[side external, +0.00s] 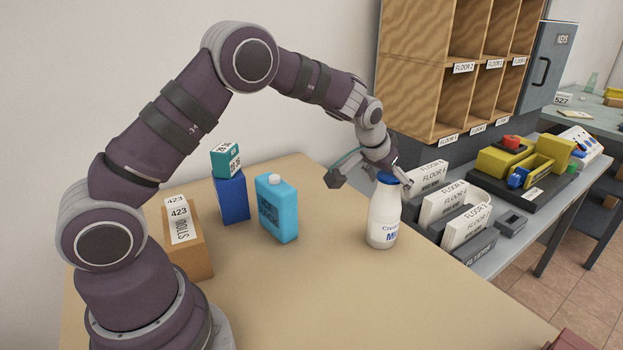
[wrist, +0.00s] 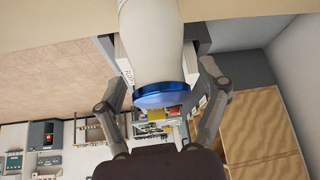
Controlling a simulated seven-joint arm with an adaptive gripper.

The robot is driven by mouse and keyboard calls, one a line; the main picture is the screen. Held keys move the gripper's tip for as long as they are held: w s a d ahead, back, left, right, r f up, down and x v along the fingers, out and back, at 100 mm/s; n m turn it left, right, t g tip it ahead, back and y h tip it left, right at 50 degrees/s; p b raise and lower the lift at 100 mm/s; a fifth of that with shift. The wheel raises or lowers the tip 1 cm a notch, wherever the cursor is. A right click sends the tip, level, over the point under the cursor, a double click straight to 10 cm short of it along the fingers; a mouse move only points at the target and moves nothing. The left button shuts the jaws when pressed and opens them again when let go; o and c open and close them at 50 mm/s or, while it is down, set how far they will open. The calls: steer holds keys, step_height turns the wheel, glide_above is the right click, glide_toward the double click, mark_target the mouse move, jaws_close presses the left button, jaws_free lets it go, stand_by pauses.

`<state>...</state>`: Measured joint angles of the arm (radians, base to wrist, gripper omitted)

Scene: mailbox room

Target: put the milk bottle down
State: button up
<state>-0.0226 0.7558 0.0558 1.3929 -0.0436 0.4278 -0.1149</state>
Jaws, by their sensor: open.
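The milk bottle (side external: 384,216) is white with a blue cap and stands upright on the tan table (side external: 320,290), near its right edge. My gripper (side external: 394,172) is at the bottle's cap, with its fingers to either side. In the wrist view the blue cap (wrist: 162,97) and the white bottle body (wrist: 152,45) lie between the two spread fingers of my gripper (wrist: 165,85). The fingers look apart from the bottle, though exact clearance is hard to tell. Part of the cap is hidden by my gripper in the side view.
A light blue carton (side external: 276,208), a dark blue box (side external: 231,198) with a teal box (side external: 226,160) on it, and a brown box (side external: 188,238) stand left of the bottle. Floor-labelled mail files (side external: 466,222) are close on the right. The table's front middle is clear.

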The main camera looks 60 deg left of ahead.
steer(key=shift+f, duration=0.1)
steer(key=s+d+r, duration=0.2)
steer(key=s+r, duration=1)
steer(key=s, duration=0.1)
steer(key=shift+d+m+h, duration=0.2)
steer(key=shift+m+h, duration=0.1)
steer(key=shift+m, duration=0.1)
steer(key=shift+o, duration=0.4)
steer(key=s+d+f+m, duration=0.1)
steer(key=s, duration=1)
steer(key=shift+s+d+f+g+h, duration=0.3)
steer(key=shift+f+g, duration=0.1)
steer(key=shift+o, duration=0.2)
steer(key=shift+s+f, duration=0.15)
steer(key=shift+s, duration=0.1)
